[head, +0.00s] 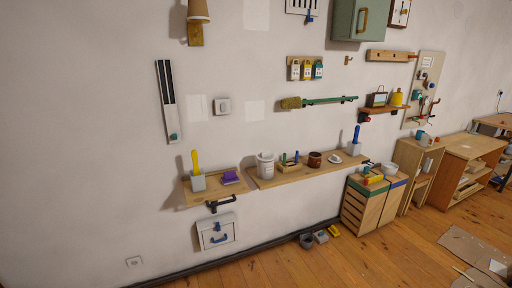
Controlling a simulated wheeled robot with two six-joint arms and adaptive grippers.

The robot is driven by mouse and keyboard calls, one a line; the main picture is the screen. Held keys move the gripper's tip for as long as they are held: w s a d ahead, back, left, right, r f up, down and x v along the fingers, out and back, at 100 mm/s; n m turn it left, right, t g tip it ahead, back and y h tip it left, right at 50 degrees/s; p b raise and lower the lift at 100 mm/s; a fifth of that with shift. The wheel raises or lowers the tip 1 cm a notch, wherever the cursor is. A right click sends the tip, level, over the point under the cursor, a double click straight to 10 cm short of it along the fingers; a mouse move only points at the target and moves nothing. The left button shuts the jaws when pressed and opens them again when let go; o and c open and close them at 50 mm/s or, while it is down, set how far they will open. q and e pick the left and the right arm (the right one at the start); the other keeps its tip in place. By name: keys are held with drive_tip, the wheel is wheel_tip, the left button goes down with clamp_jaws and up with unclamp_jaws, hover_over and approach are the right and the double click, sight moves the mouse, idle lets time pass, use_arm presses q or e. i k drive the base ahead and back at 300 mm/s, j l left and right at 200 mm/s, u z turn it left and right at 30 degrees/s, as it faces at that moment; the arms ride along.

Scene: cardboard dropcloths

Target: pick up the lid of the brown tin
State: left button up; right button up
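A small brown tin (314,160) stands on the long wooden wall shelf (290,178), right of the middle of the head view. Its top looks dark. It is too small in the picture to tell whether a lid sits on it. A small round white piece (334,159) lies on the shelf just right of the tin; I cannot tell what it is. Neither of my grippers is in view.
On the same shelf are a white can (265,166), a small wooden caddy (290,165) and a grey holder with a blue handle (354,147). A lower shelf (212,195) adjoins at left. Wooden cabinets (368,207) stand at right. Buckets (307,241) sit on the floor below.

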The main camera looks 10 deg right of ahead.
sight(335, 159)
drive_tip(key=i+l+z, duration=0.1)
drive_tip(key=i+z, duration=0.3)
drive_tip(key=i, duration=1.55)
drive_tip(key=i+l+u, duration=0.15)
drive_tip(key=l, duration=0.4)
drive_tip(key=i+l+u, duration=0.2)
drive_tip(key=l, duration=0.35)
drive_tip(key=i+l+u, duration=0.15)
drive_tip(key=l, duration=0.45)
drive_tip(key=i+l+u, duration=0.2)
drive_tip(key=l, duration=0.4)
drive_tip(key=l+u, duration=0.15)
drive_tip(key=l, duration=0.45)
drive_tip(key=i, duration=0.05)
